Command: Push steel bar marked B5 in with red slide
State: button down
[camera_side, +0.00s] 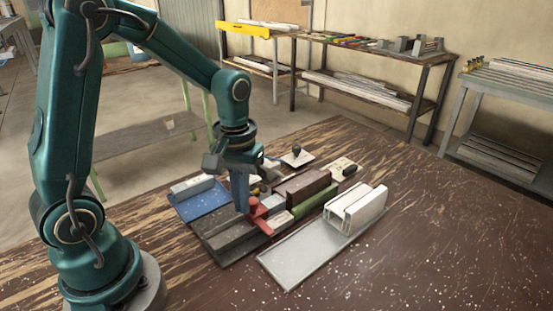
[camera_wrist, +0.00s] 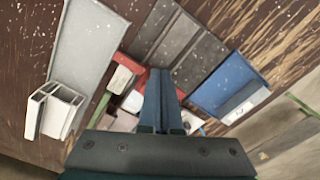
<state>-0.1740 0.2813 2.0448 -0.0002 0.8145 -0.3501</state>
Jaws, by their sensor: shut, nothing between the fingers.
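My gripper (camera_side: 242,208) is shut and empty, pointing down with its fingertips just left of the red slide (camera_side: 264,220); I cannot tell if they touch. In the wrist view, the closed fingers (camera_wrist: 160,75) reach over the dark grey clamp base (camera_wrist: 198,58), with red parts partly hidden behind them. The base (camera_side: 222,240) also shows in the side view, beneath and left of the slide. No B5 mark is legible. A light grey bar (camera_side: 193,184) lies on the blue tray (camera_side: 202,206); I cannot tell if it is the steel bar.
A pale metal tray (camera_side: 290,265) stands at the right with white profiles (camera_side: 357,208) on it. A brown block (camera_side: 308,186) and a green strip (camera_side: 315,209) lie behind the slide. A dark-knobbed item (camera_side: 297,156) is farther back. The front right table is clear.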

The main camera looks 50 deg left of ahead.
aim_at(256, 199)
jog(key=shift+w, duration=2.35)
dwell(0.6)
jog(key=shift+r, duration=0.1)
jog(key=shift+r, duration=0.6)
jog(key=shift+s+r, duration=0.25)
jog(key=shift+r, duration=0.7)
jog(key=shift+s+r, duration=0.2)
jog(key=shift+r, duration=0.7)
jog(key=shift+s+r, duration=0.25)
jog(key=shift+r, duration=0.7)
